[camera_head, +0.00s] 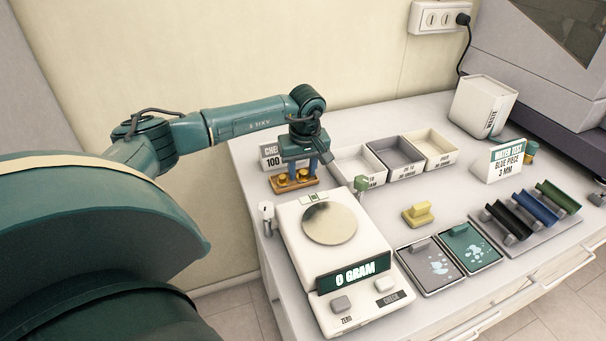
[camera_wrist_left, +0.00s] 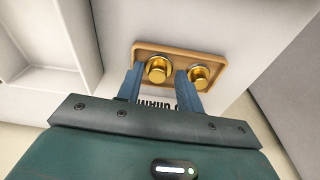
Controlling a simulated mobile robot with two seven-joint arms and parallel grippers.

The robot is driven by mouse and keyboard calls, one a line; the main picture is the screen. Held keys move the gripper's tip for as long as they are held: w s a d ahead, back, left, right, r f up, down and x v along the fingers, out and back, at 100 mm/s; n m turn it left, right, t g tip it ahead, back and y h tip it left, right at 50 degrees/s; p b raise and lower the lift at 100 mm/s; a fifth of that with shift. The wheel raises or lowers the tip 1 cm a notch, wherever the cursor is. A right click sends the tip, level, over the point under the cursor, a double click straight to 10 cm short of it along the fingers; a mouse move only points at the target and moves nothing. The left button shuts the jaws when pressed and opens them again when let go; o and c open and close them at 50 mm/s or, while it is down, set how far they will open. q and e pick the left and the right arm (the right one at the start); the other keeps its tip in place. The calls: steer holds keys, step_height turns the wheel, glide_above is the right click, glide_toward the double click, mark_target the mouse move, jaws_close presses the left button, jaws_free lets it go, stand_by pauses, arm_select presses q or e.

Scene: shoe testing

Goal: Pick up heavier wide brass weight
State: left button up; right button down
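Two brass weights stand in a small wooden tray (camera_head: 293,186) at the back left of the table. In the left wrist view, the wider brass weight (camera_wrist_left: 158,71) is on the left and the narrower brass weight (camera_wrist_left: 200,76) on the right, both in the tray (camera_wrist_left: 222,62). My left gripper (camera_head: 298,168) is pointed down over the tray. Its blue fingers (camera_wrist_left: 160,82) stand apart, with the wider weight between them; the right finger lies between the two weights. I see no clear contact with the weight. My right gripper is not in view.
A white scale (camera_head: 372,254) reading 0 gram stands in front of the tray. Three open bins (camera_head: 360,166) sit to the right. A yellow block (camera_head: 418,213) and two dark pads (camera_head: 432,268) lie farther right.

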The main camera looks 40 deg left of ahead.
mark_target(302, 172)
arm_select(q)
steer(key=shift+c, duration=0.5)
jaws_close()
step_height(302, 172, up, 10)
steer(key=b, duration=0.1)
